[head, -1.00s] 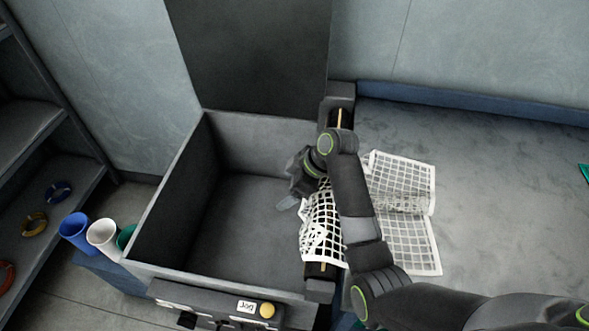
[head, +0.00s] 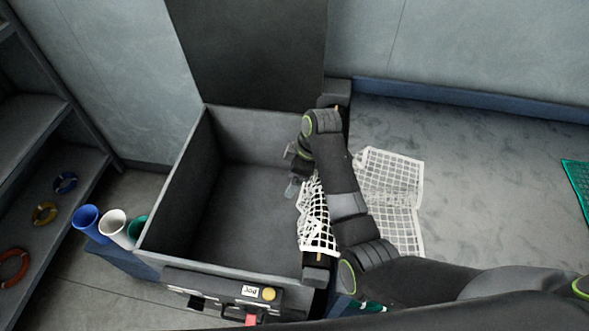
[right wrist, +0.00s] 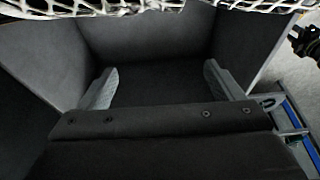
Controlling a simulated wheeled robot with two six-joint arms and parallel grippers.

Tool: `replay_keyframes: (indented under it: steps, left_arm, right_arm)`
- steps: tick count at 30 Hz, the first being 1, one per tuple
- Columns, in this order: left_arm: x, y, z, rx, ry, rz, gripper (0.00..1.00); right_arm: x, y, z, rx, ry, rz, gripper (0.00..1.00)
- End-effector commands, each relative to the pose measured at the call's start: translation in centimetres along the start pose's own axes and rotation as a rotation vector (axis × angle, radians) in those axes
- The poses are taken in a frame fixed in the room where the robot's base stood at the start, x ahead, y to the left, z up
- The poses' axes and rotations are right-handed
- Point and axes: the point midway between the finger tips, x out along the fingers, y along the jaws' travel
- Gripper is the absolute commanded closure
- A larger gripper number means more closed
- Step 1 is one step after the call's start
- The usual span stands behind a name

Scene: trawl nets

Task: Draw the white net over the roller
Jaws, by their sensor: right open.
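The white net (head: 318,222) lies across the near half of the roller in the head view. Its left edge hangs on the bin side. The rest of the white net lies spread on the grey surface to the right, partly behind my right arm. The roller (head: 319,257) is mostly hidden by net and arm; a little shows at its near end. My right gripper (head: 292,188) is over the bin, just left of the net's edge. Its fingers (right wrist: 160,88) are apart with nothing between them in the right wrist view. White net strands (right wrist: 150,8) cross the top there.
The deep grey bin (head: 170,185) left of the roller looks empty. A control box (head: 222,287) with a yellow button stands at its front. Blue, white and green cups (head: 112,224) stand at left. A green net (head: 578,185) lies at far right.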

Motion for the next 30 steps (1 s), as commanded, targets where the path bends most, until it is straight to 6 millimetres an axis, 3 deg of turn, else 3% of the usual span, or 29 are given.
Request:
replay_keyframes:
  steps: [8, 15, 19, 30]
  left_arm:
    - [0.1, 0.0, 0.0, 0.0, 0.0, 0.0, 0.65]
    - [0.4, 0.1, 0.0, 0.0, 0.0, 0.0, 0.65]
    - [-0.5, 0.0, -0.1, 0.0, 0.0, 0.0, 0.65]
    - [-5.5, -0.5, -0.6, 0.0, 0.0, 0.0, 0.65]
  right_arm:
    - [-1.0, 0.1, 0.0, 0.0, 0.001, 0.003, 0.13]
    - [-5.9, 0.2, 0.0, -0.002, 0.001, 0.007, 0.13]
    - [-9.4, 0.1, 0.0, -0.001, 0.0, 0.006, 0.13]
    - [-13.7, 0.0, -0.2, 0.001, 0.0, 0.0, 0.13]
